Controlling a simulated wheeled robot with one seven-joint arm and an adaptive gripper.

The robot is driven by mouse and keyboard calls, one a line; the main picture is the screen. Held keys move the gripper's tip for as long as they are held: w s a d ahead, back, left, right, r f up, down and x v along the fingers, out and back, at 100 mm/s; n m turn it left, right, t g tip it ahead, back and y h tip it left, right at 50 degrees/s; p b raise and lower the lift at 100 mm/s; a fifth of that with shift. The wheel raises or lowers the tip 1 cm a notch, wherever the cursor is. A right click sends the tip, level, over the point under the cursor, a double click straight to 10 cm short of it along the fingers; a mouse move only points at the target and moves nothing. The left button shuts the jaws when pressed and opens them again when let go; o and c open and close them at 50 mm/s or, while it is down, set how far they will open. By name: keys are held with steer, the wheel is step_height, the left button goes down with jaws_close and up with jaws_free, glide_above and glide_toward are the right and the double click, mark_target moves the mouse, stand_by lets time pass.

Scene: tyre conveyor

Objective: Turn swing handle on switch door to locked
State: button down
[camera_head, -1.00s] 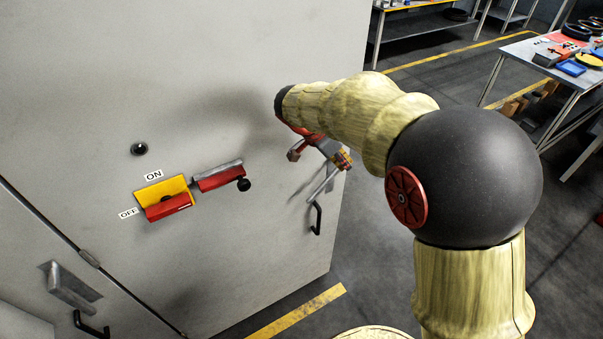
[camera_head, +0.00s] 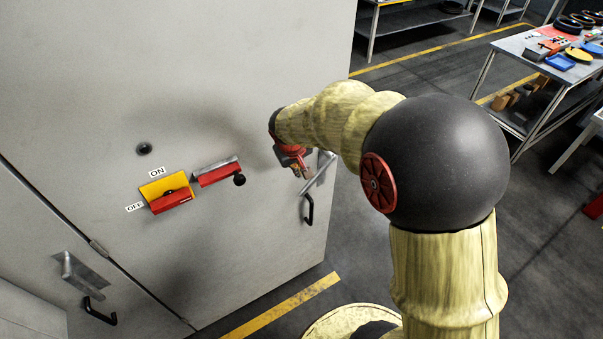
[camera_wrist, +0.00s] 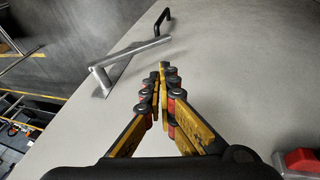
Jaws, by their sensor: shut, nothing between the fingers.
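The switch door (camera_head: 230,110) is a large light grey panel, seen closed in the head view. Its silver swing handle (camera_head: 319,172) is near the right edge, turned out at a slant from its mount. In the wrist view the handle (camera_wrist: 135,50) points up and right from its mounting plate (camera_wrist: 101,82). My gripper (camera_head: 303,172) is just left of the handle in the head view. In the wrist view my gripper (camera_wrist: 162,72) has its fingertips together and empty, with a gap between them and the handle bar. My arm hides part of the door's right edge.
A black pull handle (camera_head: 309,209) sits below the swing handle. A yellow and red ON/OFF switch (camera_head: 166,192) and a red latch with black knob (camera_head: 219,174) stick out to the left. Another silver handle (camera_head: 75,272) is at lower left. A table (camera_head: 545,60) stands right.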

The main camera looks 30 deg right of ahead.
glide_above(307, 187)
steer(key=a, duration=0.3)
step_height(307, 187, down, 9)
steer(key=shift+d+r, duration=0.1)
steer(key=shift+d, duration=0.05)
steer(key=shift+d+f+p, duration=0.3)
steer(key=shift+d+f, duration=0.45)
steer(key=shift+d, duration=0.1)
steer(key=shift+d+f, duration=0.45)
steer(key=shift+f, duration=0.1)
steer(key=shift+f+b, duration=0.2)
steer(key=shift+b, duration=0.45)
steer(key=shift+f+b, duration=0.1)
steer(key=shift+b, duration=0.75)
